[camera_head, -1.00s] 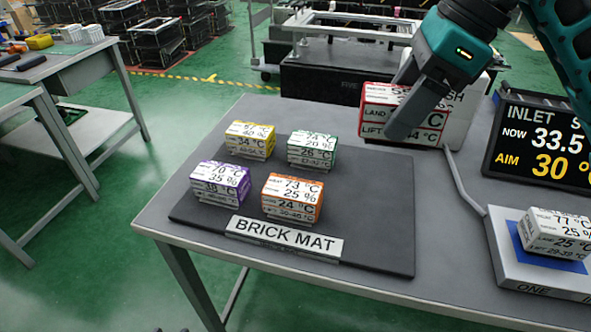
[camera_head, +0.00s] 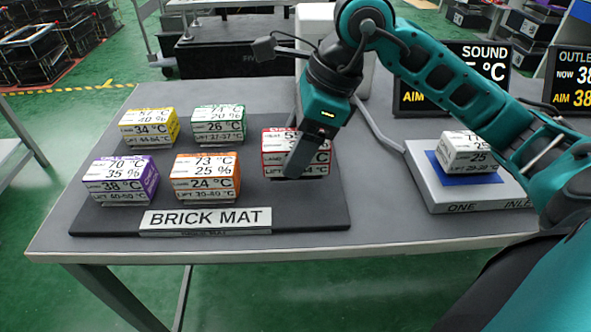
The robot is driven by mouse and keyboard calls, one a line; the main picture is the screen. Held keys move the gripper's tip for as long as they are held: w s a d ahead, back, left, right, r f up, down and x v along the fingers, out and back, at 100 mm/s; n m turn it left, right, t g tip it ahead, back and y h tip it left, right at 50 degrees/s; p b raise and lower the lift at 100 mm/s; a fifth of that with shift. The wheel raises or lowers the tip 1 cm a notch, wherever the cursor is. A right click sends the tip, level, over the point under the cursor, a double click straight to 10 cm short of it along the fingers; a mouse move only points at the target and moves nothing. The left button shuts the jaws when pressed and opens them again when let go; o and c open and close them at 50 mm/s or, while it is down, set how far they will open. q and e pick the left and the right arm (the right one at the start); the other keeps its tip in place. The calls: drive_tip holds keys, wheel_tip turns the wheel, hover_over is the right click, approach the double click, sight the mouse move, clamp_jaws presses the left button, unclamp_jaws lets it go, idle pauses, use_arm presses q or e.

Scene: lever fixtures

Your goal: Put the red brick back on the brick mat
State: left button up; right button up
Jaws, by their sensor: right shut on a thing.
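The red brick (camera_head: 277,148), white with red edges and printed labels, is over the right part of the dark brick mat (camera_head: 310,213). My right gripper (camera_head: 300,160) is shut on it from above, and one finger covers part of its front. I cannot tell whether the brick touches the mat or hangs just above it. On the mat stand a yellow brick (camera_head: 149,127), a green brick (camera_head: 218,124), a purple brick (camera_head: 121,180) and an orange brick (camera_head: 205,176), all left of the red one. My left gripper is not in view.
A white brick (camera_head: 469,152) sits on the blue pad of a grey fixture (camera_head: 440,195) at the right. Dark display screens (camera_head: 484,65) stand behind it. A cable (camera_head: 375,125) runs across the table to the fixture. The mat's front right is clear.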

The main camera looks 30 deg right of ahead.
wheel_tip(320, 180, down, 4)
drive_tip(key=shift+f+b, duration=0.15)
drive_tip(key=shift+b, duration=0.4)
drive_tip(key=shift+f, duration=0.15)
drive_tip(key=o, duration=1.4)
drive_tip(key=shift+r, duration=0.5)
drive_tip(key=p+v, duration=0.2)
drive_tip(key=v, duration=0.9)
drive_tip(key=shift+s+d+r, duration=0.1)
drive_tip(key=shift+d+r, duration=0.05)
drive_tip(key=shift+r, duration=0.05)
